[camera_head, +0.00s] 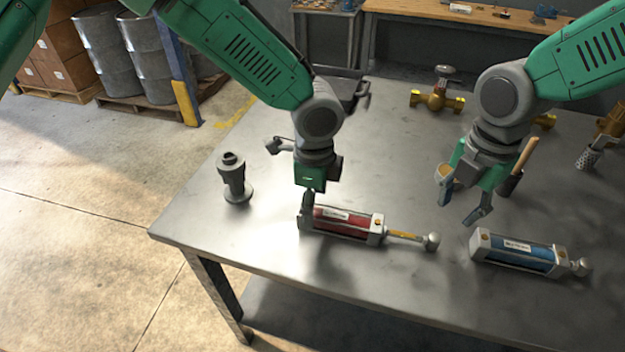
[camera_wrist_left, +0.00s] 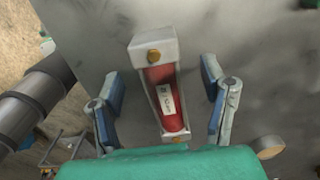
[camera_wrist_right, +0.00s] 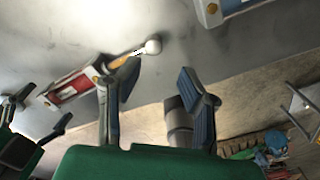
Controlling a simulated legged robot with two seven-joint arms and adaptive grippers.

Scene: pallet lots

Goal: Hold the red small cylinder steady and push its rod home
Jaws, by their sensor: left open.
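The red small cylinder (camera_head: 344,222) lies on the grey table, its rod (camera_head: 405,235) sticking out to the right and ending in a round knob (camera_head: 431,241). My left gripper (camera_head: 309,203) points down over the cylinder's left end. In the left wrist view its open fingers stand on either side of the red body (camera_wrist_left: 168,95), with gaps showing. My right gripper (camera_head: 464,203) is open and empty, above the table, beyond and right of the knob. The right wrist view shows the red cylinder (camera_wrist_right: 72,88), rod (camera_wrist_right: 122,60) and knob (camera_wrist_right: 152,46), with the fingers beside them.
A blue cylinder (camera_head: 518,250) lies right of the red one, its rod mostly in. A grey flanged fitting (camera_head: 234,178) stands at the left. A brass valve (camera_head: 437,98) and a pot with a wooden-handled tool (camera_head: 511,182) stand farther back. The table's front edge is close to the cylinders.

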